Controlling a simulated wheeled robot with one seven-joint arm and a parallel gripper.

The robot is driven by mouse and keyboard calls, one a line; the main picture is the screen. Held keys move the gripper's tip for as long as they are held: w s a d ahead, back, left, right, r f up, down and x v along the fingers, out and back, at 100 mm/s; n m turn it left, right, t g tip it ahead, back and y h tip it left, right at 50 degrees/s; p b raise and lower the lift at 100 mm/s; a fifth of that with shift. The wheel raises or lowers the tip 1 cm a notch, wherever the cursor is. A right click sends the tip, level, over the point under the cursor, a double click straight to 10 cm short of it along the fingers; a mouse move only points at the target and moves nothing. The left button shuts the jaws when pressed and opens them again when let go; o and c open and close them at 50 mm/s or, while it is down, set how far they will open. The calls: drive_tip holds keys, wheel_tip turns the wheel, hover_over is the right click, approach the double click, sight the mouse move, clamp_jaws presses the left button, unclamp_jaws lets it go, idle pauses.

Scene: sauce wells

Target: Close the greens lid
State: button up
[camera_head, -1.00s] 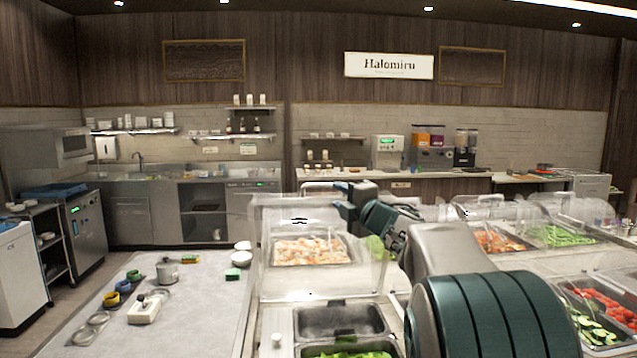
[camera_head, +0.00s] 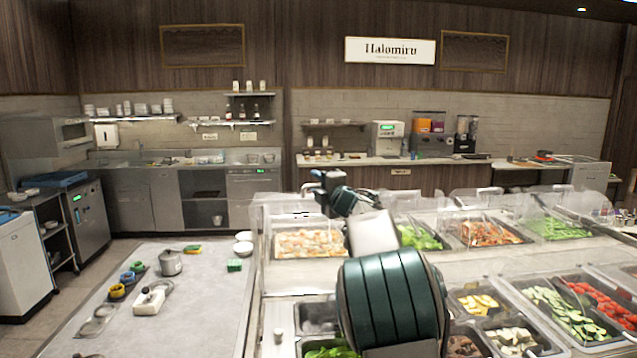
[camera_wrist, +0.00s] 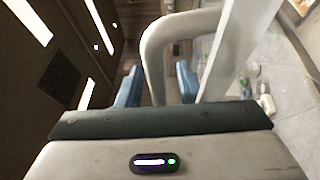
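My gripper (camera_head: 318,188) is up over the back row of food wells, beside a pale lid handle in the head view. In the wrist view its two blue fingers (camera_wrist: 158,86) stand apart, and a curved grey handle (camera_wrist: 155,45) runs between or just in front of them. I cannot tell if they touch it. Leafy greens (camera_head: 420,238) show in a back well right of my arm, and more greens (camera_head: 330,352) in a front-left well. Clear raised lids stand along the back row; which one belongs to the greens is hard to tell, as my arm hides part of it.
A well of pale orange-and-white food (camera_head: 308,243) lies left of my arm. Wells of orange food (camera_head: 490,233) and green beans (camera_head: 560,229) lie to the right.

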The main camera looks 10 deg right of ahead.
clamp_jaws()
drive_tip(key=shift+s+f+b, duration=0.15)
drive_tip(key=shift+b, duration=0.25)
